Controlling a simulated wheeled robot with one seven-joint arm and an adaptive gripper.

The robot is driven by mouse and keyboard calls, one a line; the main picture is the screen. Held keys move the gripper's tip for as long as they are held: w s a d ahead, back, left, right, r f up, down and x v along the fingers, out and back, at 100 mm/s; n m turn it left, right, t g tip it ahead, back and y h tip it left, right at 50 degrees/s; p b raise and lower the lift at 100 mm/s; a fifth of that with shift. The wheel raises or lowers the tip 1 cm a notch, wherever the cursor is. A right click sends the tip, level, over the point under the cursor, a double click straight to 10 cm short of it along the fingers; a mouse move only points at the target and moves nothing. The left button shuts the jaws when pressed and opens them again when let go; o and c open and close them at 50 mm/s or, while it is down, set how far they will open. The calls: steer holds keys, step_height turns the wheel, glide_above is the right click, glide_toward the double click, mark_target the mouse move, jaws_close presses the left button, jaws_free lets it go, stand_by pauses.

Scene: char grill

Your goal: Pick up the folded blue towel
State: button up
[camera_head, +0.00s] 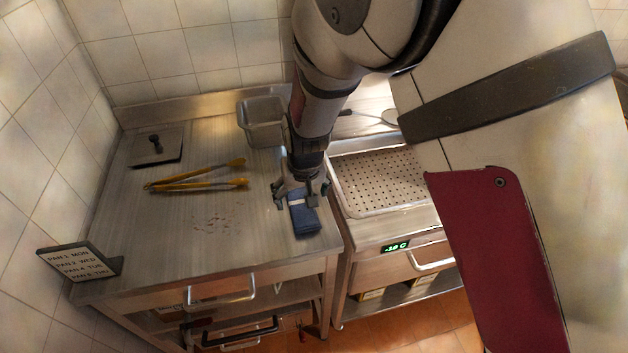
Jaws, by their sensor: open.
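The folded blue towel (305,219) lies on the steel counter (215,235) near its right edge. My gripper (301,199) is directly over the far part of the towel, with its fingers pointing down on either side of it. The fingers are open. I cannot tell whether they touch the towel or the counter. The gripper and wrist hide the far end of the towel.
A steel pan (262,121) stands behind, close to my arm. A flat press (155,146) and a sign (79,264) stand at left. A perforated tray (382,181) is on the right-hand unit.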

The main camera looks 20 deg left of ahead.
mark_target(302, 204)
steer(key=shift+p+x, duration=0.4)
steer(key=shift+x, duration=2.25)
steer(key=shift+d, duration=0.1)
steer(key=c, duration=1.2)
